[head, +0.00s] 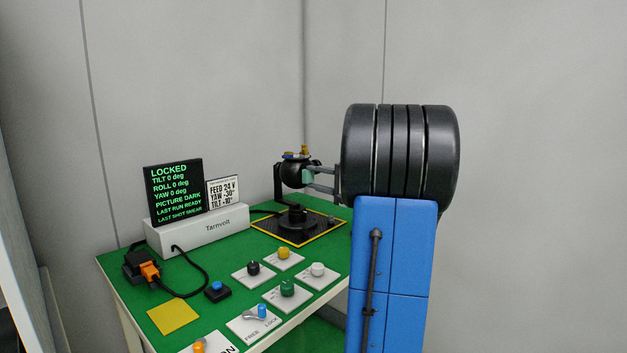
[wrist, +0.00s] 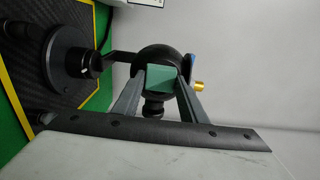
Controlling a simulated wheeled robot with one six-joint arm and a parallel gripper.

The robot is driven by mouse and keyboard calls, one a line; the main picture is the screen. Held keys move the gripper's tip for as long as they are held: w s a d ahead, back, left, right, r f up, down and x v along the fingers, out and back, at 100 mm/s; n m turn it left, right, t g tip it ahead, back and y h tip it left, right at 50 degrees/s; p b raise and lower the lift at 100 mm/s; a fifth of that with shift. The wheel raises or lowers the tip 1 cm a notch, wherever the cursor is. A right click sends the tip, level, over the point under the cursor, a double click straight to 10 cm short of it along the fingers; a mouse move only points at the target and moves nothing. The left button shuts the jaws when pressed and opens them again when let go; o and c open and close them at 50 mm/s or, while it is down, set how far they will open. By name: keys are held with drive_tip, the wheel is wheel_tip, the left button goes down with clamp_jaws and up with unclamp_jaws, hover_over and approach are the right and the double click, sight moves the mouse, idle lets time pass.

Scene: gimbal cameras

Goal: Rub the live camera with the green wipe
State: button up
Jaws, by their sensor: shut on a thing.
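The camera is a black ball (head: 296,174) held by a bracket on a round black base (head: 297,218). It has brass and blue parts on top. In the wrist view the black ball (wrist: 156,58) has a lens-like barrel below it. My gripper (head: 311,179) is at the right side of the ball, shut on the green wipe (head: 308,176). In the wrist view the wipe (wrist: 161,79) is a small green block between the fingertips, in front of the ball. It looks against or very close to the ball; I cannot tell if they touch.
A white Tarnvolt console (head: 205,232) bears a black screen (head: 174,190) reading LOCKED, PICTURE DARK and LAST SHOT SMEAR. Several knobs and switches on white plates, including a FREE/LOCK lever (head: 257,312), an orange connector (head: 149,270) and a yellow square (head: 173,317) occupy the green tabletop.

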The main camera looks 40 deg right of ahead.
drive_tip(key=d, duration=0.4)
drive_tip(key=shift+w+d, duration=0.15)
drive_tip(key=shift+d, duration=0.05)
idle(0.4)
drive_tip(key=shift+a, duration=2.8)
drive_tip(key=shift+s, duration=0.25)
drive_tip(key=shift+s+d, duration=0.15)
drive_tip(key=shift+s, duration=1.35)
drive_tip(key=shift+s+d, duration=0.15)
drive_tip(key=shift+s, duration=1.3)
